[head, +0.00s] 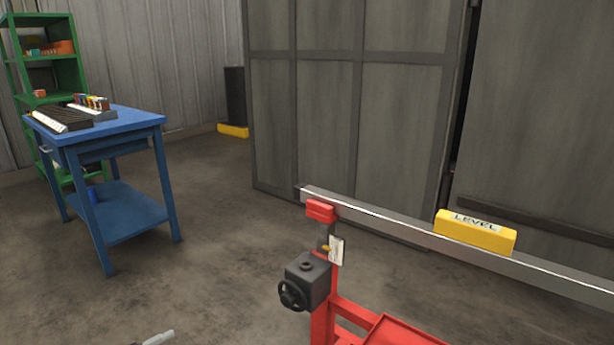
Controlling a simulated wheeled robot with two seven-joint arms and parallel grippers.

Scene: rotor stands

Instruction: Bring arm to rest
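Only a small light-grey tip (158,338) shows at the bottom edge, left of centre. It looks like the end of my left gripper, but the rest is cut off, and I cannot tell whether it is open or shut. My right gripper is not in view. A red stand (323,318) with a black handwheel clamp (305,282) stands right of centre. A long grey metal bar (385,220) runs from its red top (320,210) out past the right edge. A yellow level (475,232) marked LEVEL lies on the bar.
A blue workbench (140,118) at the left holds a dark rack (70,118) and small coloured items. A green shelf (45,55) stands behind it. Bare floor (215,260) lies between bench and stand.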

